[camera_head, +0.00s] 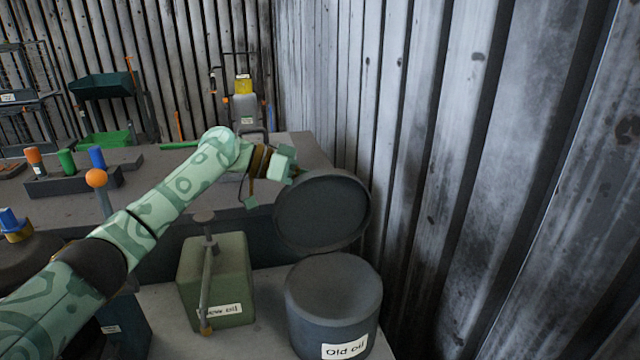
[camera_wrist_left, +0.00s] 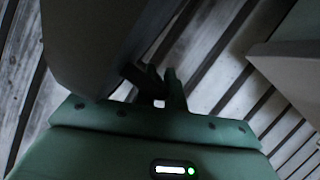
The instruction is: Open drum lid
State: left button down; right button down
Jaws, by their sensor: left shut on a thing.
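The drum (camera_head: 333,305), dark blue-grey with an "Old oil" label, stands on the bench at the lower middle of the head view. Its round dark lid (camera_head: 322,212) is raised above and behind the drum, tilted steeply. My left gripper (camera_head: 293,174) is at the upper left edge of the lid, shut on it. The fingertips are small and partly hidden in the head view. In the left wrist view, my gripper's fingers (camera_wrist_left: 160,92) are close together beside a large dark surface (camera_wrist_left: 95,45), likely the lid. My right gripper is out of view.
A green "New oil" can (camera_head: 217,282) with a pump handle stands left of the drum. A corrugated metal wall (camera_head: 430,130) rises close to the right of the lid. A tool block (camera_head: 75,183) and an orange-knobbed lever (camera_head: 97,180) are left, near my arm.

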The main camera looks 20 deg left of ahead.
pick_arm(q)
jog(key=shift+w, duration=0.1)
dwell(0.3)
jog(key=c, duration=1.8)
grip_release()
jog(key=shift+o, duration=0.2)
